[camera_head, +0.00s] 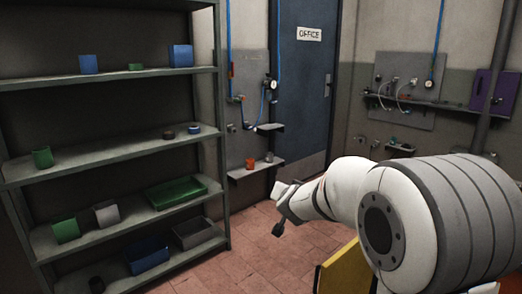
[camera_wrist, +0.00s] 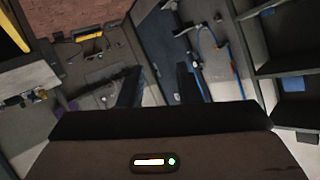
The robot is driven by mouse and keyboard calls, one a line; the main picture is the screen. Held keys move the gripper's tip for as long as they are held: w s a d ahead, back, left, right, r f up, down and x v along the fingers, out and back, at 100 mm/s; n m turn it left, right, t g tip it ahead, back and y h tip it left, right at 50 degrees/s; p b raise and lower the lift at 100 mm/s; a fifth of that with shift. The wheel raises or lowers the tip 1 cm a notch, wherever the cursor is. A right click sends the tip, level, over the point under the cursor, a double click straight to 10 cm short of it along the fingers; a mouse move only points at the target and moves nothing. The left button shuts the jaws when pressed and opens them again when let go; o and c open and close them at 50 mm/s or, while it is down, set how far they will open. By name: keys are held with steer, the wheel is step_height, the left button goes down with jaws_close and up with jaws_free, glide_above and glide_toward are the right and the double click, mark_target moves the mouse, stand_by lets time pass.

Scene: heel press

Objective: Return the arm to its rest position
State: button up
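My white arm reaches in from the right of the head view, over the floor. At its far end is my gripper (camera_head: 279,226), small and partly hidden by the arm itself. In the wrist view my gripper (camera_wrist: 158,82) shows two dark fingers standing apart with nothing between them. It is in free air, and no object touches it. The wrist picture is strongly tilted, with the blue door (camera_wrist: 168,48) beyond the fingers.
A grey shelf unit (camera_head: 121,75) with coloured bins stands at the left. Wall panels with hoses (camera_head: 405,88) hang at the back, beside the blue office door (camera_head: 302,90). A yellow panel (camera_head: 339,270) stands close below my arm. The tiled floor (camera_head: 262,254) between is clear.

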steer(key=s+r+n+g+y+p, duration=0.1)
steer(key=s+r+n+g+p, duration=0.1)
steer(key=s, duration=0.5)
steer(key=s+r+n+g+y+p, duration=0.1)
steer(key=s+r+g+y+p, duration=0.15)
steer(key=s, duration=0.55)
steer(key=s+d+n+g+h+p, duration=0.1)
steer(key=s+d+g+p, duration=0.1)
steer(key=s, duration=0.9)
steer(key=s+d+g+h+p, duration=0.1)
steer(key=s+d+g+p, duration=0.2)
steer(key=s, duration=0.8)
steer(key=shift+d+n+g+h, duration=0.35)
steer(key=shift+d+n+g, duration=0.05)
steer(key=shift+d+g, duration=0.25)
steer(key=shift+s+f, duration=0.1)
